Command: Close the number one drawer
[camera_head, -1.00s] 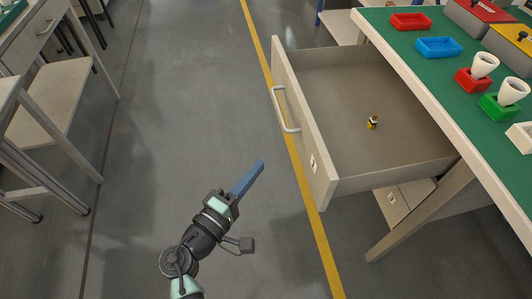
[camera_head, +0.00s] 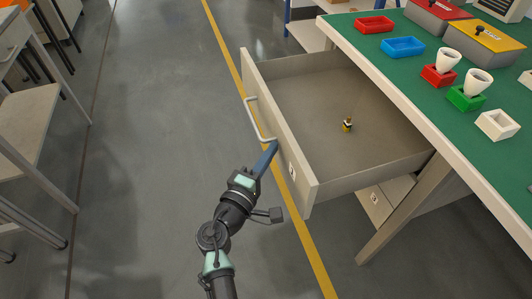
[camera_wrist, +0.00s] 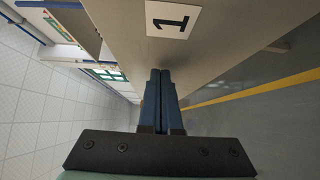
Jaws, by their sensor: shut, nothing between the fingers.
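The number one drawer (camera_head: 306,186) is pulled well out from under the green-topped workbench. Its front panel carries a handle (camera_head: 254,122) and a label with a 1, which shows large in the wrist view (camera_wrist: 172,19). A small yellow and black object (camera_head: 347,125) stands inside the drawer. My gripper (camera_head: 271,147) is shut and empty, its blue fingers pointing at the drawer front between handle and label. In the wrist view the closed fingertips (camera_wrist: 160,75) are right by the front panel; I cannot tell whether they touch it.
The green workbench top (camera_head: 400,75) holds a red tray (camera_head: 374,25), a blue tray (camera_head: 403,47), white bulb-like pieces in red and green holders, and lidded boxes. A second drawer (camera_head: 384,197) sits below. Grey floor with a yellow line (camera_head: 228,47) is free to the left.

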